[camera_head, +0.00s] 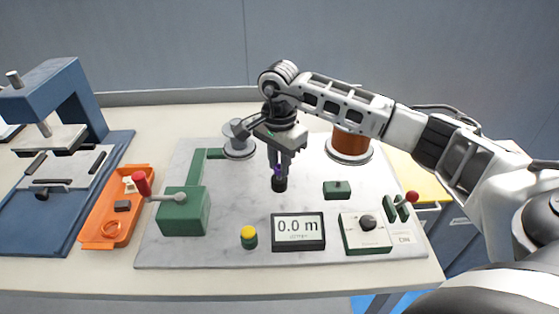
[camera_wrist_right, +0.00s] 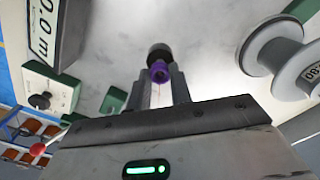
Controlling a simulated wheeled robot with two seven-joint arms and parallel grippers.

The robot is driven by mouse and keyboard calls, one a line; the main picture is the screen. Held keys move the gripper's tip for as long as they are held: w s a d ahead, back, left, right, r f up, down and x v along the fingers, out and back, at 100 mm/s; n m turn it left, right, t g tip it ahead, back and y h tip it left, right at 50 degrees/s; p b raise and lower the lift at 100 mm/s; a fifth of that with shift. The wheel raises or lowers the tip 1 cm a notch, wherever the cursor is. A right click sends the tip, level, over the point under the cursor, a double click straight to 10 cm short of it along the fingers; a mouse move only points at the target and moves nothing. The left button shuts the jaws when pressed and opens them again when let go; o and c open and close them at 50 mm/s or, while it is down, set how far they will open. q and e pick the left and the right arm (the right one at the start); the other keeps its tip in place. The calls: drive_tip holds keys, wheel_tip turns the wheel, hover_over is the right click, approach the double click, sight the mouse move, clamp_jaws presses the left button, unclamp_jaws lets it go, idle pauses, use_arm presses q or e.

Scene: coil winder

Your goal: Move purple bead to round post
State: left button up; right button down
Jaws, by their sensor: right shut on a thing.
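The purple bead (camera_wrist_right: 159,73) sits between the fingertips of my right gripper (camera_wrist_right: 160,85) in the right wrist view. My right gripper (camera_head: 279,172) is shut on it and points down over the middle of the grey board; in the head view only a little purple (camera_head: 278,171) shows between the fingers. A short dark round post (camera_head: 279,185) stands directly below the fingertips, and its dark round top (camera_wrist_right: 160,53) shows just beyond the bead. I cannot tell whether bead and post touch. My left gripper is not in view.
The grey board (camera_head: 225,230) carries a green crank box (camera_head: 184,212), a meter display (camera_head: 298,231), a knob box (camera_head: 367,232), a yellow-topped button (camera_head: 248,237), a copper spool (camera_head: 350,145) and a pale spool (camera_head: 239,148). An orange tray (camera_head: 96,212) lies left.

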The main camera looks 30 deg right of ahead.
drive_tip(key=shift+f+b, duration=0.75)
drive_tip(key=shift+f, duration=0.25)
drive_tip(key=c, duration=1.2)
unclamp_jaws()
wheel_tip(320, 180, up, 16)
